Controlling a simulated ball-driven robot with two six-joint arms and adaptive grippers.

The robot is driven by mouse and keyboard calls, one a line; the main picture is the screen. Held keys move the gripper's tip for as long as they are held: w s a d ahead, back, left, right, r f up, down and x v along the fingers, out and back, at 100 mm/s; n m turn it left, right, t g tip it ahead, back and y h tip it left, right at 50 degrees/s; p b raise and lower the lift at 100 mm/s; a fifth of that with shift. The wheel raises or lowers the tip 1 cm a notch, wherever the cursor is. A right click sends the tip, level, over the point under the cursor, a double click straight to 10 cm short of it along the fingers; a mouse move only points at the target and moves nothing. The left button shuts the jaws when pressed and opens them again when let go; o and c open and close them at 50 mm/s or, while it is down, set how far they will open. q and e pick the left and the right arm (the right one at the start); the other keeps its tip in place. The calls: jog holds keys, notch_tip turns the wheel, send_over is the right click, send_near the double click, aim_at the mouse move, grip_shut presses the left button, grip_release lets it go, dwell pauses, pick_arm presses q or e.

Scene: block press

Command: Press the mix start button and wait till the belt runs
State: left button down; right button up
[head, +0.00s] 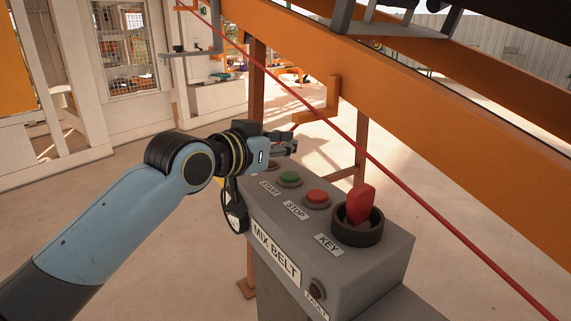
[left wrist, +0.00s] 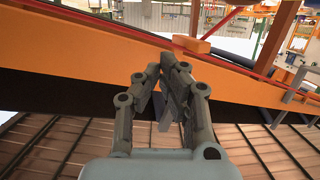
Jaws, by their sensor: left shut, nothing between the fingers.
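The grey control box labelled MIX BELT (head: 240,190) stands in the head view, right of my left arm. Its green button (head: 290,178), beside the START label (head: 270,188), shows just below and in front of my left gripper. My left gripper (head: 291,144) is shut and empty, reaching over the far end of the box. I cannot tell its exact height above the panel, but it looks apart from the green button. Its closed fingers also show in the left wrist view (left wrist: 163,75), where no button shows. My right gripper is not in view.
A red STOP button (head: 317,197) and red key switch (head: 361,204) stand nearer on the panel. A dark FAULT lamp (head: 317,288) is on its front. An orange conveyor frame (head: 420,110) and red cord (head: 400,187) run behind. Open floor lies left.

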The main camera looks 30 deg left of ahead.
aim_at(285, 187)
pick_arm(q)
notch_tip(285, 187, down, 3)
jog(key=shift+r, duration=0.15)
jog(key=shift+f, duration=0.65)
